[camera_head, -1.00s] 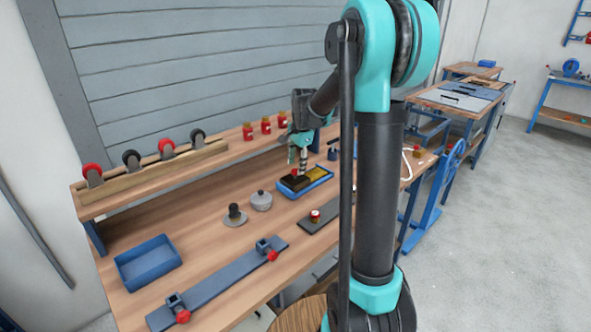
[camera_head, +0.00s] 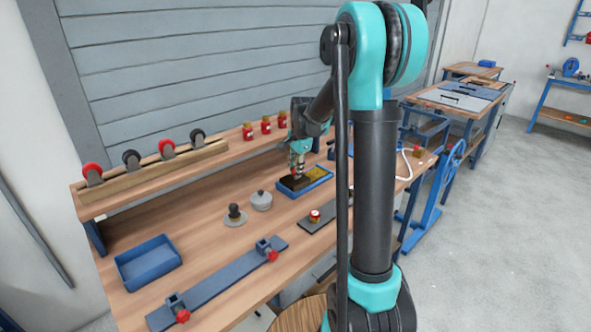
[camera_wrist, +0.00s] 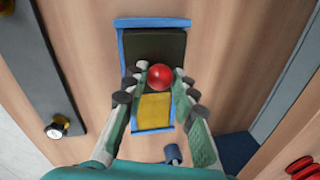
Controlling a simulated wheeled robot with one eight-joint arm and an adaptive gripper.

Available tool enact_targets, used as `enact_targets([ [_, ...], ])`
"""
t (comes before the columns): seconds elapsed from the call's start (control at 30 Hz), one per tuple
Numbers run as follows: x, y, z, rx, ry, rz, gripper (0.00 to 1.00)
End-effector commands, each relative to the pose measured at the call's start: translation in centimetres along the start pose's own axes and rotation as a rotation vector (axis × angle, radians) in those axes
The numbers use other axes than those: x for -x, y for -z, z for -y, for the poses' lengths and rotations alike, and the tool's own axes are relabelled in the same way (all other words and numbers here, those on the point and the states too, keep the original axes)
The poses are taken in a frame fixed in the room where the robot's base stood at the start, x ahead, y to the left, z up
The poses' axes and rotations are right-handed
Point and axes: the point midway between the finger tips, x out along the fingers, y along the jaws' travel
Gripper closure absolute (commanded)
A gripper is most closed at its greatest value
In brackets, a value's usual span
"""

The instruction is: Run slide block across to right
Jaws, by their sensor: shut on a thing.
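The slide block (camera_wrist: 154,46) is dark and carries a round red knob (camera_wrist: 160,76). It sits in a blue-rimmed tray (camera_wrist: 122,38), at the tray's far end in the wrist view. Yellow floor (camera_wrist: 154,108) shows in the rest of the tray. In the head view the dark block lies at the left of the tray (camera_head: 318,190), with yellow to its right. My gripper (camera_wrist: 158,78) is shut on the red knob, one finger on each side. In the head view my gripper (camera_head: 297,172) hides part of the block.
A grey plate (camera_head: 318,222) with a red-topped knob lies in front of the tray. A lidded grey pot (camera_head: 261,200) and a dark-knobbed disc (camera_head: 235,215) stand to its left. Red jars (camera_head: 266,125) stand on the shelf behind. My arm covers the bench's right part.

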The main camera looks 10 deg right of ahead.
Motion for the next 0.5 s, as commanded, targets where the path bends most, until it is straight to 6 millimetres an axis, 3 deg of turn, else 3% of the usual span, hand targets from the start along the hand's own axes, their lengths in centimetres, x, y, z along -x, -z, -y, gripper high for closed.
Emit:
enact_targets([
  [0.27, 0.0, 0.3, 0.1, -0.001, 0.000, 0.000, 1.00],
  [0.37, -0.1, 1.8, 0.4, -0.003, 0.000, -0.001, 1.00],
  [0.5, -0.2, 5.6, 1.1, -0.007, 0.000, -0.001, 1.00],
])
